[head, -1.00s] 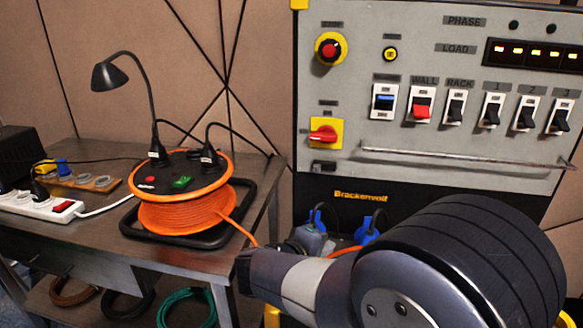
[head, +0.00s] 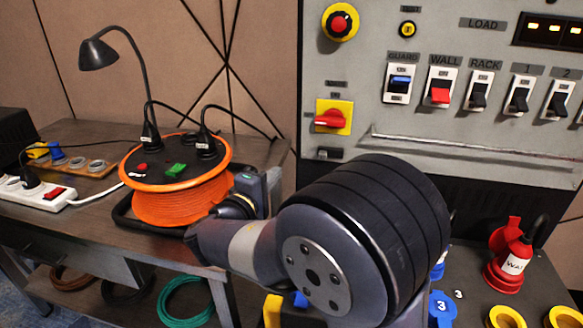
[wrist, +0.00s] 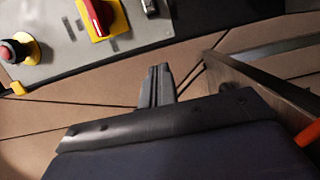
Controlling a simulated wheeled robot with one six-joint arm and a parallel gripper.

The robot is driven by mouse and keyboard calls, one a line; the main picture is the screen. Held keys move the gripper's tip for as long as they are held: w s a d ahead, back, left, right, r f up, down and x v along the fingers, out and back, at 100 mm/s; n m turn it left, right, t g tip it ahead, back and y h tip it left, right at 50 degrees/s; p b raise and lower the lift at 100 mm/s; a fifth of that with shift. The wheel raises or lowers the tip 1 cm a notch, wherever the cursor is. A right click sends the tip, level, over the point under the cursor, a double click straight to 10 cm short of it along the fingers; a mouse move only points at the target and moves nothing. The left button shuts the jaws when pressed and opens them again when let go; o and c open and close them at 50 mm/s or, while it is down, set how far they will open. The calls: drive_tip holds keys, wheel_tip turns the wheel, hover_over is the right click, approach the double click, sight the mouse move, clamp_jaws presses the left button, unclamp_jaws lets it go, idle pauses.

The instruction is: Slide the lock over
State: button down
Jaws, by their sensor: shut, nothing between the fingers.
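A small dark block (head: 329,153), which looks like the sliding lock, sits on the grey panel just below the red rotary switch (head: 331,119) on its yellow plate. In the wrist view the block (wrist: 150,7) is at the top edge, beside the red switch (wrist: 97,16). My gripper (wrist: 158,70) is shut and empty, its fingers pointing up toward the panel's dark lower edge. It is apart from the block. In the head view my fingers cannot be made out clearly; my arm rises in front of the table and the panel's lower part.
An orange cable reel (head: 180,200) and a lamp (head: 98,55) stand on the table (head: 85,235) at left. A metal rail (head: 470,145) runs across the panel right of the block. Blue and red plugs (head: 510,255) stand low at right.

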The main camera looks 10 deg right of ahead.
sight(323, 155)
drive_tip(key=w+d, duration=0.4)
drive_tip(key=d, duration=0.1)
drive_tip(key=w+d, duration=0.2)
drive_tip(key=d, duration=0.1)
drive_tip(key=shift+w+d+b, duration=0.1)
drive_tip(key=shift+d+b, duration=0.1)
drive_tip(key=shift+b, duration=0.2)
drive_tip(key=shift+d, duration=0.45)
drive_tip(key=d+b, duration=0.1)
drive_tip(key=s+d+b, duration=0.1)
drive_tip(key=d+b, duration=0.1)
drive_tip(key=shift+s+d+f, duration=0.15)
drive_tip(key=shift+s+d, duration=0.05)
drive_tip(key=shift+s, duration=0.15)
drive_tip(key=shift+s+d, duration=0.1)
drive_tip(key=shift+d, duration=0.15)
